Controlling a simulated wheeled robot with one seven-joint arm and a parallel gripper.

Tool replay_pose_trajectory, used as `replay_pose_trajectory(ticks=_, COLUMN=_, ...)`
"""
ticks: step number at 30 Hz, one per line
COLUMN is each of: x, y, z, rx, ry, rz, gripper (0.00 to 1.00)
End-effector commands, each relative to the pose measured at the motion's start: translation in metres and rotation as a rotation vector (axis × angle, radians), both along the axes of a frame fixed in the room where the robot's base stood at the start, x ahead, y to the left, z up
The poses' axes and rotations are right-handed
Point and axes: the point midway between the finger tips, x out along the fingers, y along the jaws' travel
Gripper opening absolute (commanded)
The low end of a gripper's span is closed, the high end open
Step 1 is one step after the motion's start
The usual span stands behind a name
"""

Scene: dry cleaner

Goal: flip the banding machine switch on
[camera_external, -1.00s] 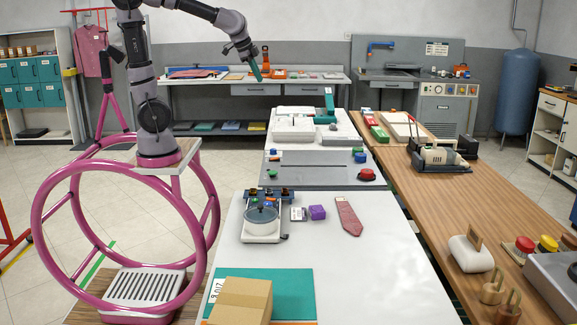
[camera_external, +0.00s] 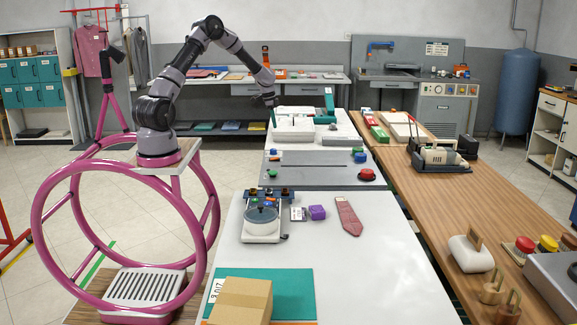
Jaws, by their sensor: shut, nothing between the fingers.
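Two machines stand on the middle bench, and I cannot tell for certain which is the banding machine. The nearer has a grey plate (camera_external: 314,159), a green button (camera_external: 271,174), a red button (camera_external: 367,175) and blue and green parts at its right. Behind it is a white machine (camera_external: 293,134) with a teal upright (camera_external: 329,101). The switch is too small to make out.
A wooden counter (camera_external: 440,215) runs along the right. The air above the middle bench is mostly clear.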

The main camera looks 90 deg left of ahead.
Motion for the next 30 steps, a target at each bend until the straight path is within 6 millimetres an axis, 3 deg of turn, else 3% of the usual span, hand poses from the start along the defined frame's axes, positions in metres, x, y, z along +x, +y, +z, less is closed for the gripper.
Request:
replay_pose_trajectory(ticks=3, x=-0.009, y=0.016, z=-0.023, rx=-0.022, ry=-0.005, rz=0.021, gripper=0.0)
replay_pose_trajectory(ticks=6, x=-0.013, y=0.023, z=-0.031, rx=-0.029, ry=-0.009, rz=0.028, gripper=0.0)
replay_pose_trajectory(ticks=20, x=-0.012, y=0.024, z=-0.038, rx=-0.031, ry=-0.009, rz=0.03, gripper=0.0)
replay_pose_trajectory(ticks=25, x=-0.008, y=0.022, z=-0.061, rx=-0.033, ry=-0.007, rz=0.027, gripper=0.0)
replay_pose_trajectory(ticks=30, x=-0.001, y=0.023, z=-0.097, rx=-0.034, ry=-0.007, rz=0.028, gripper=0.0)
